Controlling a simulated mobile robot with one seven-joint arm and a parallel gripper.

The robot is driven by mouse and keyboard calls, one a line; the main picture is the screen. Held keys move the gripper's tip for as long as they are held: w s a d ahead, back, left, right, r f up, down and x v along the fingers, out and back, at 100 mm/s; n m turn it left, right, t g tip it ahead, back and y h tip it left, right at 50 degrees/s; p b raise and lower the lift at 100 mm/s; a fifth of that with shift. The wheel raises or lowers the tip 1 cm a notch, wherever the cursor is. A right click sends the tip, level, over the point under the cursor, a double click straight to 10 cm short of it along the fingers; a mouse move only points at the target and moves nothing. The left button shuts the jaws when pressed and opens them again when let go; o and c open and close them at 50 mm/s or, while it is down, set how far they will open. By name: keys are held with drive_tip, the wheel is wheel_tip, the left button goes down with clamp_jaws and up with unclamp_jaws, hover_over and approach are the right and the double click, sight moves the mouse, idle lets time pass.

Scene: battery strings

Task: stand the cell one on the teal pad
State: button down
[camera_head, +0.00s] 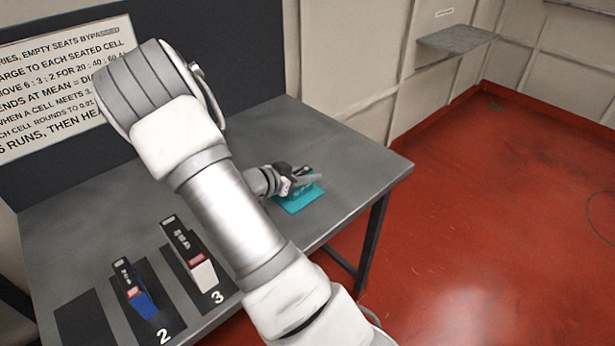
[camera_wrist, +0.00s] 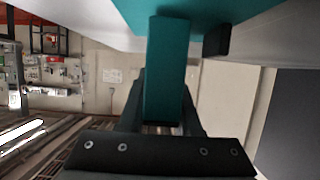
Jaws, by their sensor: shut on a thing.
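The teal pad (camera_head: 302,200) lies near the right end of the grey table, and a teal surface also fills the top of the wrist view. My gripper (camera_head: 298,178) is low over the pad. In the wrist view its two dark fingers are shut on a teal block (camera_wrist: 166,75), which looks to be cell one. The block's far end reaches the teal surface at the top; I cannot tell if it touches. In the head view the held cell is too small and covered to make out.
A blue cell (camera_head: 140,298) stands on the dark strip marked 2, and a black and white cell (camera_head: 190,258) on the strip marked 3. The strip left of them (camera_head: 83,318) looks empty. My arm crosses the table's middle. The table's right edge (camera_head: 398,172) is close to the pad.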

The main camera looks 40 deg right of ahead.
drive_tip(key=shift+f, duration=0.25)
drive_tip(key=c, duration=1.1)
unclamp_jaws()
drive_tip(key=shift+f, duration=0.1)
drive_tip(key=o, duration=0.5)
